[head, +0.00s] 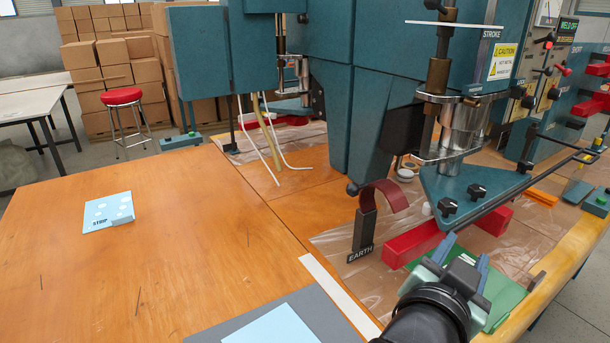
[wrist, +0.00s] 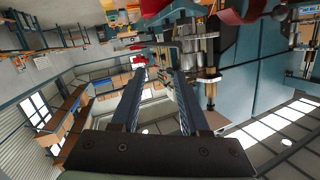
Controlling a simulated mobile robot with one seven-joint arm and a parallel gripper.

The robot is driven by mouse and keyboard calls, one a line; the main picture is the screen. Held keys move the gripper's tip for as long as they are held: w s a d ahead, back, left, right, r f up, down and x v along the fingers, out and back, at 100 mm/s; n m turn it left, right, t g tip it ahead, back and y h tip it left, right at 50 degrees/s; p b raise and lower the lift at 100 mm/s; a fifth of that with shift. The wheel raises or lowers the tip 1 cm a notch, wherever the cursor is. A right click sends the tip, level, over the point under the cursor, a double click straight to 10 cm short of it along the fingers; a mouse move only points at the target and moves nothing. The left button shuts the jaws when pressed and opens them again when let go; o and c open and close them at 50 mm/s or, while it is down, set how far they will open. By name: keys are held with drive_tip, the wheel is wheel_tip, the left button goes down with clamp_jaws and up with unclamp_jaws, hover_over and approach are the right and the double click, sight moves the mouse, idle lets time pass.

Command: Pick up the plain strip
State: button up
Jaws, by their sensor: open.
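My gripper (head: 464,256) is at the right of the head view, over the green base by the machine. In the wrist view its two fingers (wrist: 159,76) stand apart with nothing between them. A light blue piece (head: 109,210) lettered "STRIP", with pale round spots, lies on the left of the orange table, far from my gripper. A plain pale blue sheet (head: 272,328) lies on a grey mat at the bottom edge, partly cut off. A narrow white strip (head: 338,292) lies along the table's seam. I cannot tell which is the plain strip.
The teal welding machine (head: 400,100) stands at the back right. An upright "EARTH" post (head: 362,230) with a dark red curved band stands left of my gripper. Red bars (head: 412,245) lie beside it. The orange table (head: 170,265) is mostly clear.

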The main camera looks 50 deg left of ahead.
drive_tip(key=s+a+f+g+h+p, duration=0.1)
drive_tip(key=s+a+f+g+p, duration=0.6)
drive_tip(key=p, duration=0.5)
drive_tip(key=s+d+f+g+h+p, duration=0.1)
drive_tip(key=s+f+g+h+p, duration=0.25)
drive_tip(key=s+p, duration=0.85)
drive_tip(key=shift+g, duration=0.25)
drive_tip(key=x, duration=0.4)
drive_tip(key=s+b+x, duration=0.1)
drive_tip(key=x, duration=0.3)
drive_tip(key=s+f+b+x, duration=0.1)
drive_tip(key=x, duration=0.3)
drive_tip(key=shift+s+a+f, duration=0.1)
drive_tip(key=shift+s, duration=0.05)
clamp_jaws()
